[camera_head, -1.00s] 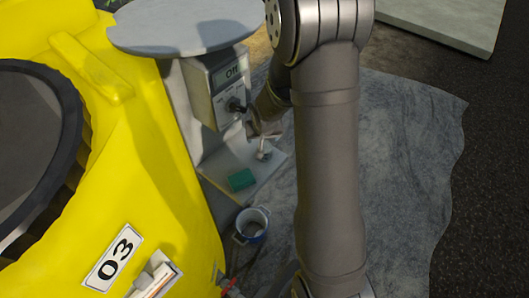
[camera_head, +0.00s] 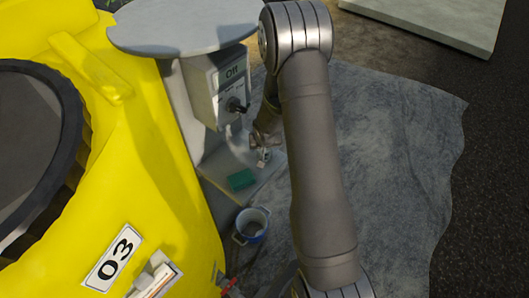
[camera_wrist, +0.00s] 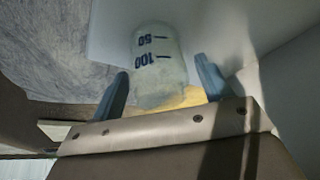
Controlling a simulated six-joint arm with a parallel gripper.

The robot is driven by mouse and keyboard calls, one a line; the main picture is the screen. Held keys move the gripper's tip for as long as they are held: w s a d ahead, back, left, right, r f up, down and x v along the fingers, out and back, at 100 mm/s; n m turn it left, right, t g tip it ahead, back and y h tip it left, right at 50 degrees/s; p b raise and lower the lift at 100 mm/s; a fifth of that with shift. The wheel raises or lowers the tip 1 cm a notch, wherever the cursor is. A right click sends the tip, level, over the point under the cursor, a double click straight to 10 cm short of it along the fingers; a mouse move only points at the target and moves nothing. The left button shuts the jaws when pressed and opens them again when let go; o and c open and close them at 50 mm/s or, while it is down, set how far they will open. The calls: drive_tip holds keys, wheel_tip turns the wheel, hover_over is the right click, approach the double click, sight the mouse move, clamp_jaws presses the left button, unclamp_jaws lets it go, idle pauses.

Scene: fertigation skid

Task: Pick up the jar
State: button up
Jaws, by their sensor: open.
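The jar (camera_wrist: 158,62) shows in the wrist view as a pale, translucent vessel with dark marks reading 50 and 100. It lies between the two blue-grey fingers of my open gripper (camera_wrist: 162,92), with a gap visible on both sides near the fingertips. In the head view my gripper (camera_head: 264,150) is low over the grey base plate beside the control box. The jar is small there and largely hidden by the gripper.
The control box (camera_head: 222,88) reads "Off" and has a black knob. A large yellow tank (camera_head: 150,160) stands left. The grey mat (camera_head: 400,170) is clear at right.

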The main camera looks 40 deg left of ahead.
drive_tip(key=shift+a+f, duration=0.1)
drive_tip(key=shift+f, duration=0.15)
drive_tip(key=shift+c, duration=0.4)
drive_tip(key=c, duration=1)
drive_tip(key=shift+r, duration=0.15)
